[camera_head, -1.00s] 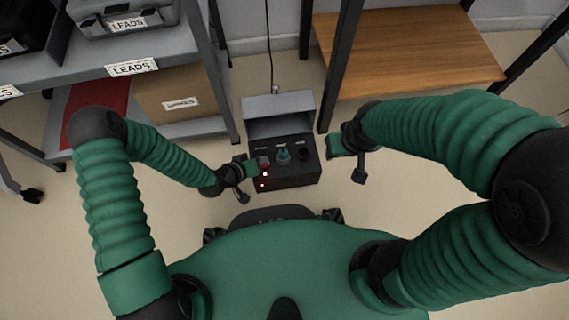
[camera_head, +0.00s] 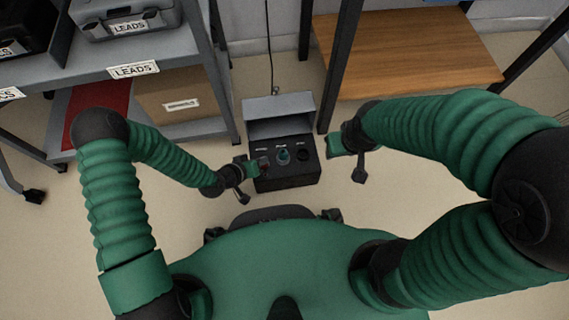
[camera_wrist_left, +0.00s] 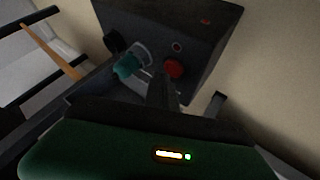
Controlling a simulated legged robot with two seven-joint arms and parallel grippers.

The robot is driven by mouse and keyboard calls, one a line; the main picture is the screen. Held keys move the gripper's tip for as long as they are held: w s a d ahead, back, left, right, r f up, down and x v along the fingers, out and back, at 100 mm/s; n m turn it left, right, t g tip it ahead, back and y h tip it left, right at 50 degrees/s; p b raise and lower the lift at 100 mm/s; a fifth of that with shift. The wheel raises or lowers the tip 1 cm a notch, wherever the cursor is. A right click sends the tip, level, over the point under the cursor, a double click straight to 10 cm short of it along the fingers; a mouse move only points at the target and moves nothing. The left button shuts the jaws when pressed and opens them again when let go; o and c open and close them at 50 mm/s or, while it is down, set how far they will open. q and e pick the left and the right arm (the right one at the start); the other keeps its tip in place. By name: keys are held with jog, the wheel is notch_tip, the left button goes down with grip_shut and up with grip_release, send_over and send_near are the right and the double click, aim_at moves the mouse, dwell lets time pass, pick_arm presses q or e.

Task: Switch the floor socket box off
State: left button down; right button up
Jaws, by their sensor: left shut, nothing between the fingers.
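The floor socket box (camera_head: 287,179) is a black box on the floor with its grey lid (camera_head: 278,105) raised at the back. Its top holds a teal plug (camera_head: 283,156) and a dark round socket (camera_head: 303,155). In the left wrist view the box (camera_wrist_left: 205,50) shows a red button (camera_wrist_left: 173,68) beside the teal plug (camera_wrist_left: 127,66). No light glows on the box. My left gripper (camera_head: 262,164) is shut and empty over the box's left end. Its fingertips are close to the red button; I cannot tell whether they touch. My right gripper (camera_head: 338,144) is right of the box, its jaws unclear.
A grey shelf unit (camera_head: 180,62) with a LEADS case (camera_head: 124,18) and a cardboard box (camera_head: 170,95) stands at the left. A wooden shelf (camera_head: 410,58) on black posts is at the back right. A black cable (camera_head: 269,50) runs up behind the box.

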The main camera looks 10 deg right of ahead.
pick_arm(q)
notch_tip(320, 180, up, 6)
jog(key=p, duration=0.5)
jog(key=shift+p, duration=0.35)
